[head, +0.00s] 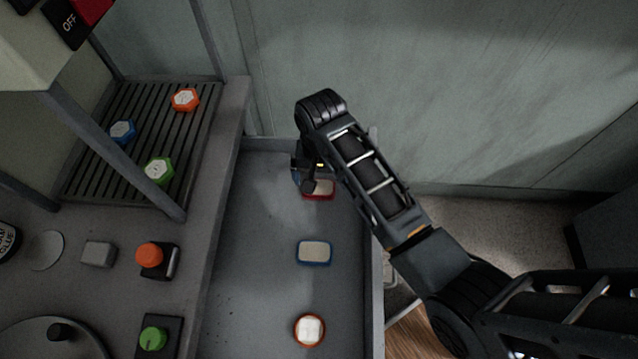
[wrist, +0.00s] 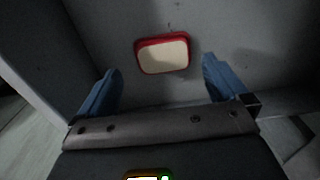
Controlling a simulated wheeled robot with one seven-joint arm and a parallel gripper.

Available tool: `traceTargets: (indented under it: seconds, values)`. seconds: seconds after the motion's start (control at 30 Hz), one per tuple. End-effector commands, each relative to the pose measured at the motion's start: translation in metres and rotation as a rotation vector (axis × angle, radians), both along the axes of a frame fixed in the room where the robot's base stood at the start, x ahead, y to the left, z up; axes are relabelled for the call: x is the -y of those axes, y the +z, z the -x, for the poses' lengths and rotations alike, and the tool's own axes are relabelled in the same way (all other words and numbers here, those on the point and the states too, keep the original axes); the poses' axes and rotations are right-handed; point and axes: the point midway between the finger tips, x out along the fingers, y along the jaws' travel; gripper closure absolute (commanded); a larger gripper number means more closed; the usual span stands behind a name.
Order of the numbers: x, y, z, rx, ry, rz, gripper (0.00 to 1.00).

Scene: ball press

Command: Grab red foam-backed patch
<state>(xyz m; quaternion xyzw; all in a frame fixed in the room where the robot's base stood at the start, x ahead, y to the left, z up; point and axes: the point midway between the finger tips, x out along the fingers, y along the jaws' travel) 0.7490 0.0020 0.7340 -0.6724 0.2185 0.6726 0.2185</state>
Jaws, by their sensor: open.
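The red foam-backed patch (head: 319,187) lies in the grey tray (head: 255,247), near its far end. It has a red rim and a cream top. My arm partly covers it in the head view. In the wrist view the patch (wrist: 163,54) lies ahead of my gripper (wrist: 159,82), roughly midway between the two blue fingers. The fingers are open and empty, apart from the patch. In the head view my gripper is beside and above the patch, mostly hidden by my wrist.
A blue-rimmed patch (head: 314,252) and a round orange-rimmed patch (head: 310,329) lie nearer in the same tray. Left of it, a slatted rack holds orange (head: 185,99), blue (head: 123,131) and green (head: 159,170) hexagonal pieces. The tray's raised walls and the back wall are close to my gripper.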

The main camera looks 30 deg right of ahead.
Motion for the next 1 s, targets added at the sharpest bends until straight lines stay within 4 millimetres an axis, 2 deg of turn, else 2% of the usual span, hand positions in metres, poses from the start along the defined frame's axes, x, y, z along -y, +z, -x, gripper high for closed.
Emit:
traceTargets:
  seconds: [0.3,0.63,1.0]
  values:
    - [-0.002,-0.041,-0.003,-0.001,0.000,-0.001,0.00]
    - [-0.002,-0.047,-0.003,0.000,0.000,0.000,0.01]
    - [-0.002,-0.047,-0.003,0.000,0.000,0.000,0.36]
